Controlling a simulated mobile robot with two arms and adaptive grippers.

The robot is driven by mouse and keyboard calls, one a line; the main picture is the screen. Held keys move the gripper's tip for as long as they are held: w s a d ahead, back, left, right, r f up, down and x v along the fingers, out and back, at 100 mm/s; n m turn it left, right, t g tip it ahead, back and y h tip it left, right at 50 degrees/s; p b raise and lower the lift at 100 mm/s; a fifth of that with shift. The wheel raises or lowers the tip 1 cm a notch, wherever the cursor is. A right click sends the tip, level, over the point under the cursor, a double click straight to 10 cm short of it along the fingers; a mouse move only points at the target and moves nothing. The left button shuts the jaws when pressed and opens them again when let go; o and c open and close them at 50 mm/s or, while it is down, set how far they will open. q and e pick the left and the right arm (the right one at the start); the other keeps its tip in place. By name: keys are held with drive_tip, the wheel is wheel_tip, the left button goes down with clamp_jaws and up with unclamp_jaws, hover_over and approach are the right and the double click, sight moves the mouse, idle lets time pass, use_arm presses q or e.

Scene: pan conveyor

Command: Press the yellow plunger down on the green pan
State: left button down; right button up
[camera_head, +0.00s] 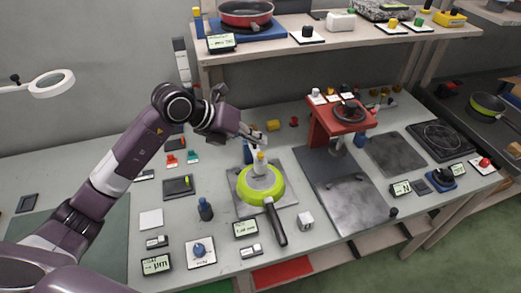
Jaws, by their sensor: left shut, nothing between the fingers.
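The green pan (254,197) lies on a grey square plate (284,188) near the middle of the bench, its black handle (277,226) pointing toward the front. A white post with a yellow plunger (261,156) on top stands over the pan. My left gripper (262,142) is shut and empty, with its fingertips at or just above the plunger's top. I cannot tell whether they touch it. My right gripper is not in view.
A red press stand (325,120) on a dark plate stands to the right. A dark blue knob (205,209), a small display (245,229) and a white cube (306,219) lie near the pan. A shelf holding a red pan (246,21) runs along the back.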

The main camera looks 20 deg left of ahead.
use_arm(q)
wheel_tip(320, 180, up, 3)
drive_tip(key=shift+f+p, duration=0.15)
drive_tip(key=shift+p, duration=0.5)
drive_tip(key=shift+f, duration=0.1)
